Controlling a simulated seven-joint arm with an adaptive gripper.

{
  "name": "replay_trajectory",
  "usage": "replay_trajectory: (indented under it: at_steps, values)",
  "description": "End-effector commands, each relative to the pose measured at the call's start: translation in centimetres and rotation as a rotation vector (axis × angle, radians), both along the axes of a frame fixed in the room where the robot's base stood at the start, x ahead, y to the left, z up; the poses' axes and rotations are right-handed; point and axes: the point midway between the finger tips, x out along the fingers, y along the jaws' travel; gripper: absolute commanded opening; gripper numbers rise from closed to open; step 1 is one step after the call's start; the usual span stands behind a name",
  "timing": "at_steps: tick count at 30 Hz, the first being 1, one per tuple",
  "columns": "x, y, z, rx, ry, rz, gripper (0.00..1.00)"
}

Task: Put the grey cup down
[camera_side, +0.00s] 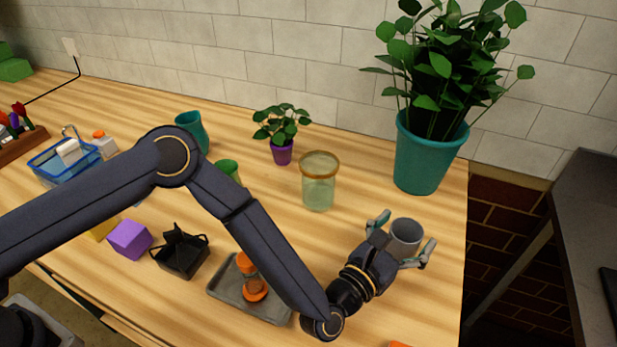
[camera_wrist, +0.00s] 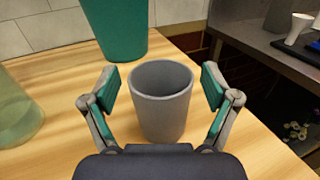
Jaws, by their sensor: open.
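The grey cup (camera_side: 405,238) stands upright on the wooden table near its right edge in the side view. In the wrist view the grey cup (camera_wrist: 162,104) sits between my fingers, with its open rim facing up and its inside empty. My gripper (camera_side: 402,240) is open around the cup, with one finger on each side. In the wrist view my gripper (camera_wrist: 160,88) shows a gap between each teal fingertip pad and the cup wall. The cup's lower part is partly hidden by my gripper in the side view.
A teal pot with a large plant (camera_side: 424,155) stands behind the cup. A glass jar (camera_side: 318,186) is to the left. A grey tray (camera_side: 226,284) with an orange hourglass (camera_side: 252,276) lies nearer the front. The table's right edge is close to the cup.

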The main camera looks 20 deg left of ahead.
Motion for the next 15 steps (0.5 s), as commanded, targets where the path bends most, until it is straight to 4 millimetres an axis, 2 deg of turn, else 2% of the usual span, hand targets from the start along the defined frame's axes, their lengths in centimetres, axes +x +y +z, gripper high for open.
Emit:
replay_trajectory:
  at_steps: [12, 15]
  values:
    - [-8.1, 3.2, -0.2, 0.004, 0.006, -0.005, 0.87]
    - [-9.6, 3.8, -0.2, 0.003, 0.004, -0.004, 0.87]
